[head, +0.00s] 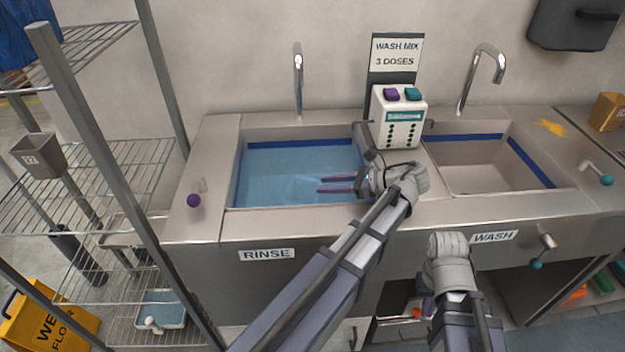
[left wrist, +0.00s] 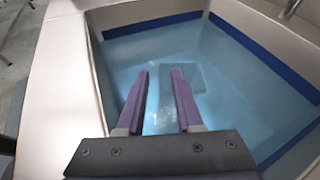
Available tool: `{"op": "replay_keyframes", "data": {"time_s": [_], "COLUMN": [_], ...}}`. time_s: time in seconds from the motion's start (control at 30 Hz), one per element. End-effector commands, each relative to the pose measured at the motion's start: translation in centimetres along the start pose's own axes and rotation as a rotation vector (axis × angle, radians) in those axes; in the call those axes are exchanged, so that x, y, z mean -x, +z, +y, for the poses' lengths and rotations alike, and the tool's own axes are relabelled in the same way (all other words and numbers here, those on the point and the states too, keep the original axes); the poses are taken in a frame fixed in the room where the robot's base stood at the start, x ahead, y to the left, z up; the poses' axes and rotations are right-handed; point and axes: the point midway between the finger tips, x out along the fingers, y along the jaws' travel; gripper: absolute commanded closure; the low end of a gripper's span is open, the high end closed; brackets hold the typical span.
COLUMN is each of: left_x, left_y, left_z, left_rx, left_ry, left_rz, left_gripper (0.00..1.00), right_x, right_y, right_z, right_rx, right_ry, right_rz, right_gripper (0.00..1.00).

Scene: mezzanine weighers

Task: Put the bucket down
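My left gripper (head: 320,185) reaches over the rinse basin (head: 225,180), its two purple fingers pointing left above the blue water. In the left wrist view its fingers (left wrist: 160,72) are apart with nothing between them. A faint square shape (left wrist: 183,78) shows under the water beyond the fingertips; I cannot tell what it is. No bucket is clearly seen in or beside either gripper. A small grey tapered container (head: 38,153) stands on the wire rack at left; I cannot tell if it is the bucket.
The wash basin (head: 480,172) at right looks empty. A white dispenser (head: 400,118) with purple and teal buttons stands between the basins. Taps rise behind both. The wire rack (head: 120,165) borders the sink on the left. A yellow wet-floor sign (head: 45,318) stands at lower left.

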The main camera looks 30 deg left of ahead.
Motion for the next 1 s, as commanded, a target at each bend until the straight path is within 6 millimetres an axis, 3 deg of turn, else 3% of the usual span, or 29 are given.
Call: {"op": "replay_keyframes", "data": {"time_s": [0.2, 0.77, 1.0], "left_x": [2.0, 2.2, 3.5], "left_y": [0.0, 0.1, 3.3], "left_z": [0.0, 0.0, -0.3], "left_rx": [0.0, 0.0, 0.0], "left_ry": [0.0, 0.0, 0.0], "left_rz": [0.0, 0.001, 0.001], "left_gripper": [0.65, 0.65, 0.65], "right_x": [0.8, 0.9, 4.3], "right_y": [0.0, 0.1, 0.3], "right_z": [0.1, 0.1, 0.4], "right_rx": [0.0, 0.0, 0.0], "right_ry": [0.0, 0.0, 0.0], "right_rz": [0.0, 0.0, 0.0], "right_gripper": [1.0, 1.0, 1.0]}}
